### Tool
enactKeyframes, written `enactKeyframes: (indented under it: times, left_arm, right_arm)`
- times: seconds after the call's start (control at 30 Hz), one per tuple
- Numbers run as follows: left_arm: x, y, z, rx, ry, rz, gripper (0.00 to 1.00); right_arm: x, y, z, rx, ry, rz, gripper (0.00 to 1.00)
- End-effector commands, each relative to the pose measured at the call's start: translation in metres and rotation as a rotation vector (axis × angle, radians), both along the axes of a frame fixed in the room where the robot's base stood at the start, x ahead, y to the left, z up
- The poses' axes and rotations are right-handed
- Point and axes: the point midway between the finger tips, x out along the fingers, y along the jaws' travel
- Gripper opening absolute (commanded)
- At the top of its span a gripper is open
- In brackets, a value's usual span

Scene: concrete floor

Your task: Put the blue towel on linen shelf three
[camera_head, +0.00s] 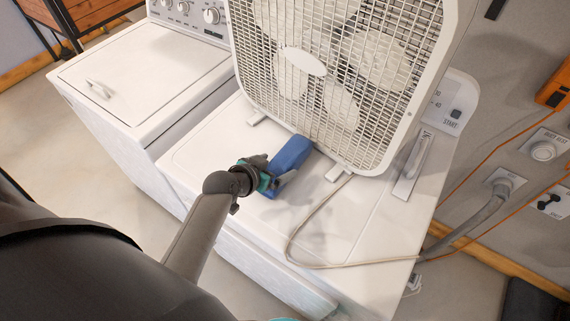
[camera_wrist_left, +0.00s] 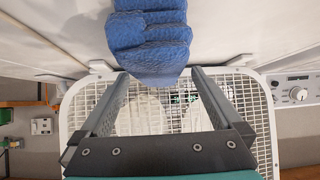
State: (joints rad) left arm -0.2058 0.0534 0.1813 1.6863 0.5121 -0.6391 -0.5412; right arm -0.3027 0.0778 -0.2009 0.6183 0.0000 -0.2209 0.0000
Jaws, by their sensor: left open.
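The blue towel (camera_head: 291,153) lies folded on top of the white dryer (camera_head: 225,143), in front of the box fan. My left gripper (camera_head: 279,180) is open at the towel's near end. In the left wrist view the towel (camera_wrist_left: 150,42) shows as a folded, textured stack. Its lower edge reaches between the two spread fingertips (camera_wrist_left: 158,74). Neither finger is clearly pressed against it. My right gripper is not in view. No shelf marked as linen shelf three can be made out.
A large white box fan (camera_head: 304,62) stands right behind the towel. Its cord (camera_head: 291,236) loops over the dryer top. A white washer (camera_head: 140,70) stands to the left. Hoses and orange cables run along the right wall. A dark wood-and-metal unit (camera_head: 75,14) is at the far upper left.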

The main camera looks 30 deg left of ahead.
Motion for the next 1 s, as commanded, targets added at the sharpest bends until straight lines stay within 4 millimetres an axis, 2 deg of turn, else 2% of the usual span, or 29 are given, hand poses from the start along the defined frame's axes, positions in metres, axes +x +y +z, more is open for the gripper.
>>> enactKeyframes:
  times: [0.17,0.53,0.87,1.0]
  left_arm:
    - [0.007,-0.002,-0.006,-0.003,0.0,0.001,1.0]
    - [0.037,-0.008,-0.031,-0.002,0.0,0.001,1.0]
    - [0.04,-0.008,-0.033,-0.001,0.001,0.001,1.0]
    - [0.04,-0.008,-0.033,-0.001,0.001,0.001,0.85]
  right_arm:
    - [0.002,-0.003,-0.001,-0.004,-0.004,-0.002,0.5]
    - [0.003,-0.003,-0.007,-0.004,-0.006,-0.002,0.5]
    - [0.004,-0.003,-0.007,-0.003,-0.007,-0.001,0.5]
    - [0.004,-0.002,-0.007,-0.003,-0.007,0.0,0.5]
